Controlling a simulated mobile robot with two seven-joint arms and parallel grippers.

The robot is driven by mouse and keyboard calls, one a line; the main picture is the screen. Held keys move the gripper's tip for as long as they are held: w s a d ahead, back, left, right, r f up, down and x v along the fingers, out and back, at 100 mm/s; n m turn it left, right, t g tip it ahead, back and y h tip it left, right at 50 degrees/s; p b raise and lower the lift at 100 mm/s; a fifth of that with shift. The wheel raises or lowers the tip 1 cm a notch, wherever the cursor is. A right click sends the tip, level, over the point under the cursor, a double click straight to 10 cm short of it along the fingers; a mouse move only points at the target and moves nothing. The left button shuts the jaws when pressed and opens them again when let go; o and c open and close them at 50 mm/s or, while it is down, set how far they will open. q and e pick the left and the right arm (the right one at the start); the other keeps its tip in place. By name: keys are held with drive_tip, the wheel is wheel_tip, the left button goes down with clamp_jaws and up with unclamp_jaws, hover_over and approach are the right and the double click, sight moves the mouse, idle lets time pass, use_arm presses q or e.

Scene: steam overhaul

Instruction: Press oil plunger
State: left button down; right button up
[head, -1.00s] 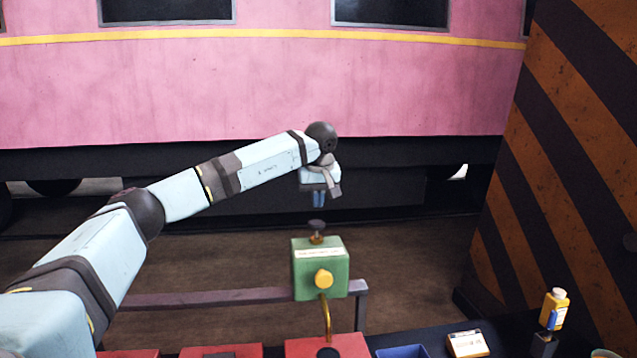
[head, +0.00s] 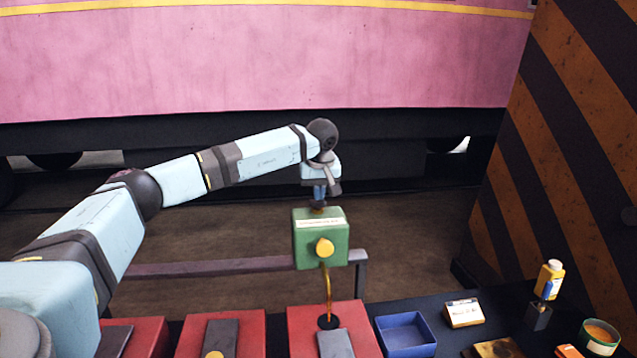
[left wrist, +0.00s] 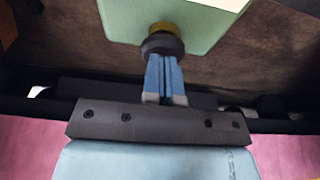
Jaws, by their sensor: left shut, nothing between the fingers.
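The green oil box (head: 320,240) has a white label and a yellow round knob (head: 324,248) on its front, and a brass spout (head: 328,290) curves down below it. The dark plunger cap (head: 318,204) is on its top. My left gripper (head: 319,192) points down right above the cap, fingers shut and empty. In the left wrist view the blue fingertips (left wrist: 161,65) meet the dark cap (left wrist: 162,44), which sits on a brass collar (left wrist: 162,28) against the green box (left wrist: 185,12). They appear to touch it. My right gripper is not in view.
Red blocks (head: 245,321) stand along the bench front, one under the spout. A rail (head: 210,266) runs behind the bench.

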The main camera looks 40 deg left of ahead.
use_arm(q)
drive_tip(key=shift+f, duration=0.2)
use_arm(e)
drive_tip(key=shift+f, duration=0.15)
use_arm(q)
drive_tip(key=shift+r, duration=0.1)
drive_tip(key=v, duration=1.4)
drive_tip(key=shift+p, duration=0.35)
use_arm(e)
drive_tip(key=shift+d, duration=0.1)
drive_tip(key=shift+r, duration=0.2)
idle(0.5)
